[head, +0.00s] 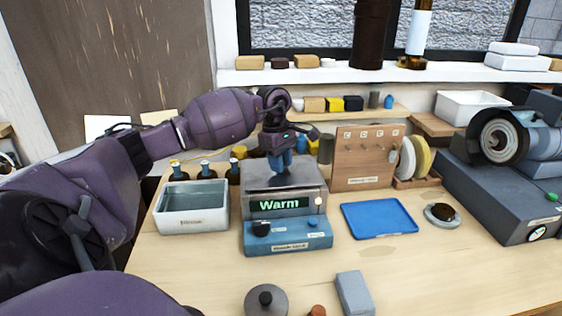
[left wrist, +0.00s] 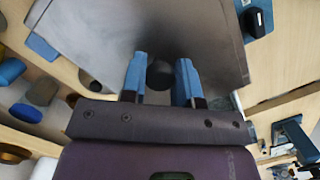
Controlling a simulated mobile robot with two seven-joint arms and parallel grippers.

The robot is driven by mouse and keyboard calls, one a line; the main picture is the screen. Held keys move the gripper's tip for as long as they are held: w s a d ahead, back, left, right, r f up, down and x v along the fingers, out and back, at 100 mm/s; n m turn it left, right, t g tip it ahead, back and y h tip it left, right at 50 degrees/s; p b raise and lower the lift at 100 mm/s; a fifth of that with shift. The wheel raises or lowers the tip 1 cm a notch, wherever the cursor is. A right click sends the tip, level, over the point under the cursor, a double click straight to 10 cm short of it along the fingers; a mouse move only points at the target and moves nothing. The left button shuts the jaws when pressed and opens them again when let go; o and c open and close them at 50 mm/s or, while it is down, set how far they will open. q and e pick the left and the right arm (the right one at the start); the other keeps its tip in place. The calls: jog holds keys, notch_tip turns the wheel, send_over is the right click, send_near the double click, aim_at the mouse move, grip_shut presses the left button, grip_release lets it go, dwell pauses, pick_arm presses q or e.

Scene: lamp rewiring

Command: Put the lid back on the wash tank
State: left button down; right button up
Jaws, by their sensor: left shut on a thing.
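The wash tank (head: 310,197) is a grey metal box with a green "Warm" display and a blue control base. Its lid (head: 305,176) is a flat grey metal plate lying level at the tank's top. In the left wrist view the lid (left wrist: 100,45) fills the middle and hides the tank's opening. My left gripper (head: 283,170) points down over the lid. Its blue fingers (left wrist: 160,82) are shut on the lid's round black knob (left wrist: 160,73). I cannot tell whether the lid's edge touches the rim all round. My right gripper is not in view.
A pale rinse tray (head: 194,222) stands left of the tank, with several dark bottles behind. A blue tray (head: 380,218) lies right, before a wooden rack (head: 366,158). A round dark-knobbed part (head: 266,300) and a grey block (head: 354,292) lie in front. A grinding machine (head: 510,185) stands far right.

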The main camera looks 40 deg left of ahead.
pick_arm(q)
jog(key=shift+f, duration=0.15)
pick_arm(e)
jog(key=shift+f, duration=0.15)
pick_arm(q)
jog(key=c, duration=1.2)
grip_release()
jog(key=o, duration=0.4)
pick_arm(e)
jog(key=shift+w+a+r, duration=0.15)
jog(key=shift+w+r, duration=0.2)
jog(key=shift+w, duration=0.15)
